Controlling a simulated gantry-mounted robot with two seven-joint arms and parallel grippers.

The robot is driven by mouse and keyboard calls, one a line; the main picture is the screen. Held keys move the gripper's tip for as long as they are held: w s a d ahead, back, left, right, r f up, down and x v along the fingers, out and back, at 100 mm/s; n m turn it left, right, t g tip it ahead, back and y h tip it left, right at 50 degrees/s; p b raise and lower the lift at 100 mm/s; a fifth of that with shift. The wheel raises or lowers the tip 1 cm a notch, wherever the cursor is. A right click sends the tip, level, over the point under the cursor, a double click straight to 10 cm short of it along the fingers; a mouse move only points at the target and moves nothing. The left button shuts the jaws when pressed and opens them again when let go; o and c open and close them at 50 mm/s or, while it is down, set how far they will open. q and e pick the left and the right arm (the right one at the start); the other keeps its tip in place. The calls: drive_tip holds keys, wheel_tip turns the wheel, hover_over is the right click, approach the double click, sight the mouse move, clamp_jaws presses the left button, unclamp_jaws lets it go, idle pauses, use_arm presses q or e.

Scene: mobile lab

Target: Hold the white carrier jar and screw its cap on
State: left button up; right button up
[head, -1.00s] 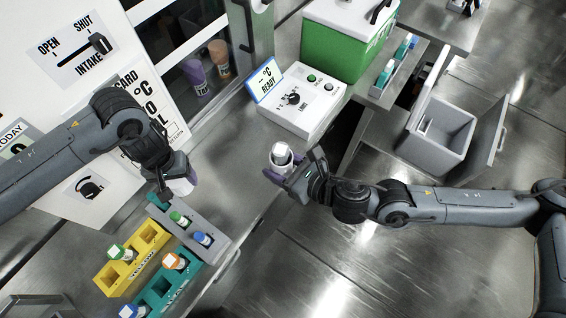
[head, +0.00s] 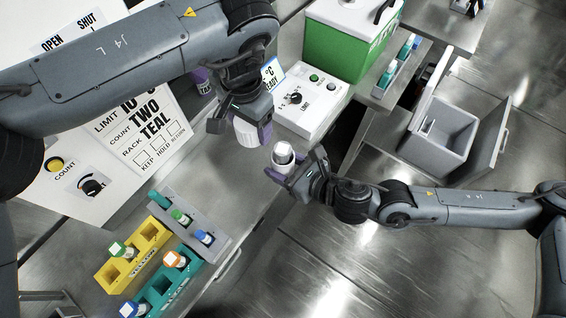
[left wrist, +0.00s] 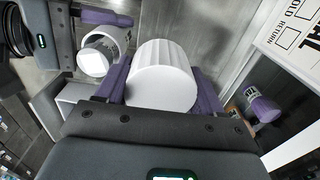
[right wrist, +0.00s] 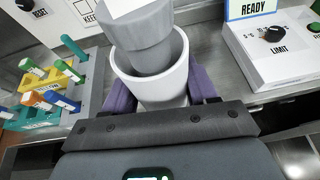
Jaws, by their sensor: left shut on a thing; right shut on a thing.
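The white carrier jar (head: 277,172) is upright and open-topped in my right gripper (head: 284,169), which is shut on it. In the right wrist view the jar (right wrist: 152,92) holds a grey piece with a white top (right wrist: 140,45) that stands out above its rim. My left gripper (head: 248,130) is shut on the ridged white cap (head: 245,133), and the left wrist view shows this cap (left wrist: 162,77) between its fingers. The cap is up and left of the jar in the head view, apart from it. The jar also shows in the left wrist view (left wrist: 98,54).
A yellow rack (head: 118,272), a teal rack (head: 152,297) and a grey rack (head: 205,228) with coloured-cap tubes stand lower left. A white LIMIT box (head: 307,107) and a green cooler (head: 345,48) are behind the jar. An open grey box (head: 440,135) stands right.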

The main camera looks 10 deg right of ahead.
sight(283, 149)
use_arm(q)
drive_tip(key=shift+m, duration=0.8)
drive_tip(key=s+d+r, duration=0.2)
drive_tip(key=d, duration=0.1)
drive_tip(key=s+d+r, duration=0.1)
drive_tip(key=d, duration=0.1)
drive_tip(key=shift+s+d, duration=0.2)
drive_tip(key=shift+s, duration=0.2)
drive_tip(key=shift+s+d+r, duration=0.1)
drive_tip(key=shift+s+d, duration=0.3)
drive_tip(key=shift+s, duration=0.15)
drive_tip(key=shift+f, duration=2)
drive_tip(key=shift+a+f, duration=0.1)
drive_tip(key=shift+f, duration=0.8)
drive_tip(key=shift+a+f, duration=0.1)
drive_tip(key=shift+f, duration=0.85)
drive_tip(key=o, duration=1)
drive_tip(key=shift+s+d+r, duration=0.15)
drive_tip(key=shift+d, duration=0.05)
